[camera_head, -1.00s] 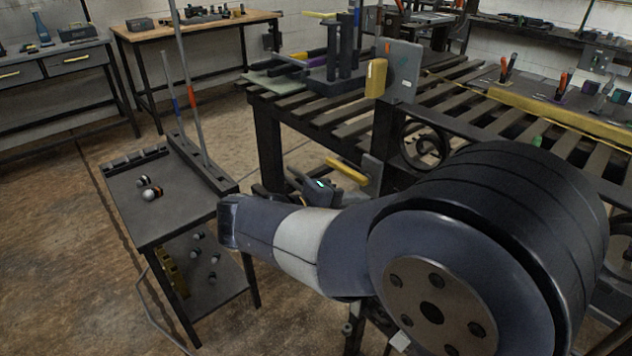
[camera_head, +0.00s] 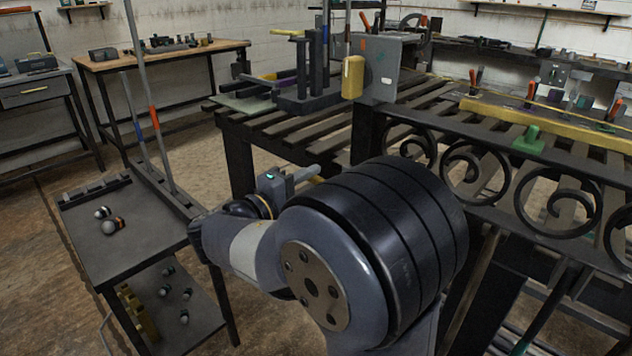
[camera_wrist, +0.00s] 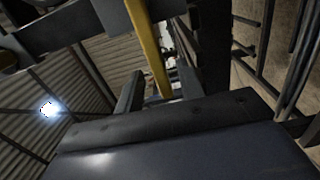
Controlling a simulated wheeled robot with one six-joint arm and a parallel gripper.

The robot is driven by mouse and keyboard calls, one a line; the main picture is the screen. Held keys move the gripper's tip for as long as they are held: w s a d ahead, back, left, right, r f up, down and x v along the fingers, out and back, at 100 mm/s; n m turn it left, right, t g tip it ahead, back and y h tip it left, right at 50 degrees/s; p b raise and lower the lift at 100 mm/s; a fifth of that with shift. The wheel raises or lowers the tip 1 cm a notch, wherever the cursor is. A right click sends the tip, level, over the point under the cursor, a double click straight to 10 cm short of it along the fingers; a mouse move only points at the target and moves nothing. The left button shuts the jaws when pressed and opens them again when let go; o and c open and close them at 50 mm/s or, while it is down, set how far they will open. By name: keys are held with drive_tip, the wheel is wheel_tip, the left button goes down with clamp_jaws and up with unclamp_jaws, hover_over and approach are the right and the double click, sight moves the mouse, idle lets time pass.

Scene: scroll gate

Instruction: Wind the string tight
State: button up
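A grey upright box (camera_head: 383,68) with a thick yellow grip (camera_head: 352,78) on its left side stands at the near corner of the slatted bench. No string can be made out clearly. My gripper (camera_head: 303,174) is below the bench edge, left of the bench leg, mostly hidden behind my own arm. In the wrist view two dark finger-like parts (camera_wrist: 158,92) stand apart above the gripper body. A yellow bar (camera_wrist: 150,45) runs between them in the picture. Whether they touch it cannot be told.
The slatted bench (camera_head: 330,131) carries black scrollwork (camera_head: 475,170) along its near side and a yellow beam (camera_head: 550,120) on top. A dark low table (camera_head: 140,240) with balls and upright rods stands left. Floor between table and bench is open.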

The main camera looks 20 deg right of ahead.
drive_tip(key=shift+x, duration=1.15)
drive_tip(key=shift+c, duration=0.4)
clamp_jaws()
